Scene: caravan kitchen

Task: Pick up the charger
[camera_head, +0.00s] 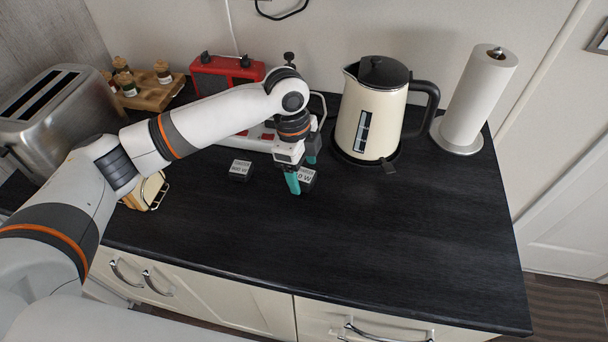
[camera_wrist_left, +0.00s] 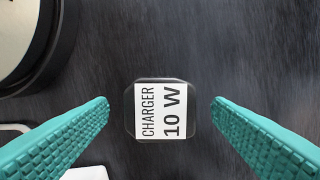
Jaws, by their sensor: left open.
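A small dark block with a white label, the charger (camera_wrist_left: 161,110), lies on the dark worktop. Its label reads "CHARGER 10 W" in the left wrist view. It also shows in the head view (camera_head: 307,177), partly hidden behind a finger. My left gripper (camera_head: 301,174) is open above it, with a teal finger on each side. In the left wrist view the charger sits between the fingers (camera_wrist_left: 160,108) with a gap on both sides. My right gripper is in neither view.
A second labelled block (camera_head: 240,170) lies to the left. A white power strip (camera_head: 262,141) is behind my gripper. A cream kettle (camera_head: 371,118) stands to the right, beyond it a paper towel roll (camera_head: 479,98). A toaster (camera_head: 58,112) is at the left. The front right worktop is clear.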

